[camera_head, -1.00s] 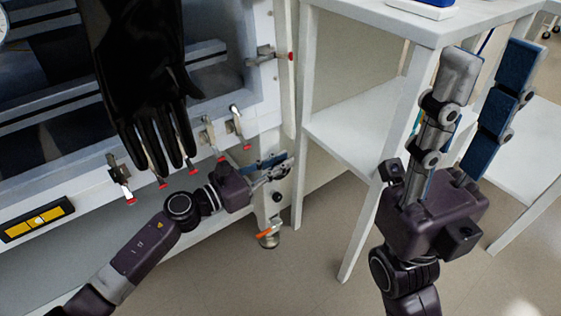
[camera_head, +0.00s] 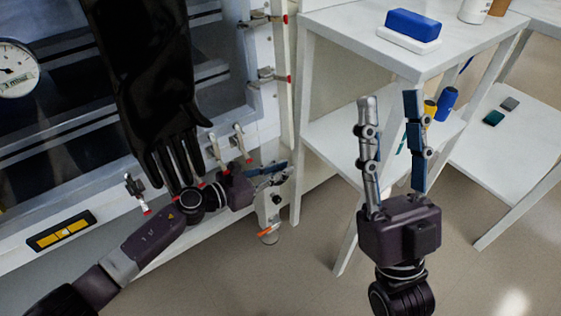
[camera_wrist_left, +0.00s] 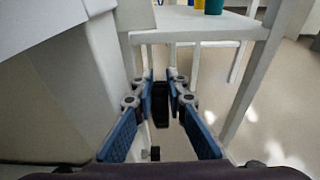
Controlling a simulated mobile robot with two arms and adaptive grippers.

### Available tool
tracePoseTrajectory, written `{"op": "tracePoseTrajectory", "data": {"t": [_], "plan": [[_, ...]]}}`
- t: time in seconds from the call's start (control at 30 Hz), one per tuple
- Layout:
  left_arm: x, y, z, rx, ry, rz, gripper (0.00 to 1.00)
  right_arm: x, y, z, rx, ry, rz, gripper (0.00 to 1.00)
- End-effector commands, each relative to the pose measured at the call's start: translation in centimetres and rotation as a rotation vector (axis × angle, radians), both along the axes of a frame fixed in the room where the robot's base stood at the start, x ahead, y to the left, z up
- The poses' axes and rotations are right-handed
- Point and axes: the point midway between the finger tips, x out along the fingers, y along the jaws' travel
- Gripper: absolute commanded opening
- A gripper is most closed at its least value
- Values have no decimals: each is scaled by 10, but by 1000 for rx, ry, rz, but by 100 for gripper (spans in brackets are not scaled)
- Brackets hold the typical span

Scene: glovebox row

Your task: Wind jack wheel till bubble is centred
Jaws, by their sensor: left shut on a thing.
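My left gripper (camera_head: 280,172) is at the jack leg under the glovebox's right corner. In the left wrist view its two blue-padded fingers (camera_wrist_left: 161,82) are shut around a dark upright piece, apparently the jack wheel (camera_wrist_left: 160,104). In the head view the gripper hides this piece. A small black knob (camera_head: 277,199) shows on the leg just below. The yellow spirit level (camera_head: 61,231) is on the glovebox's front at lower left; its bubble is too small to read. My right gripper (camera_head: 390,102) is open and empty, fingers pointing up, before the white shelf unit.
A black glove (camera_head: 160,90) hangs in front of the glovebox window, close above my left forearm. Red-tipped clamps (camera_head: 238,143) line the frame. An orange lever (camera_head: 265,233) is at the leg's foot. The white shelf unit (camera_head: 325,25) stands close right, carrying a blue-and-white block (camera_head: 412,27).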

Motion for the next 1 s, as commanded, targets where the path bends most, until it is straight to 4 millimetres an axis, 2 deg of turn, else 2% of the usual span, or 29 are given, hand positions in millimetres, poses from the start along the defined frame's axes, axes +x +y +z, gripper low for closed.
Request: {"op": "tracePoseTrajectory", "data": {"t": [0.03,0.2,0.43,0.63,0.97,1.0], "plan": [[1,-1,6,3,2,1,0,9,2,-2,-15,50,-3,37],[1,-2,5,23,15,1,0,39,6,-23,-67,220,-13,37],[2,-2,5,45,31,1,0,69,10,-58,-130,436,-24,37],[2,-2,3,55,37,1,0,78,10,-78,-156,532,-30,37],[2,-2,3,56,37,0,0,79,10,-80,-159,540,-30,37],[2,-2,3,56,37,0,17,79,10,-80,-159,540,-30,37]]}}
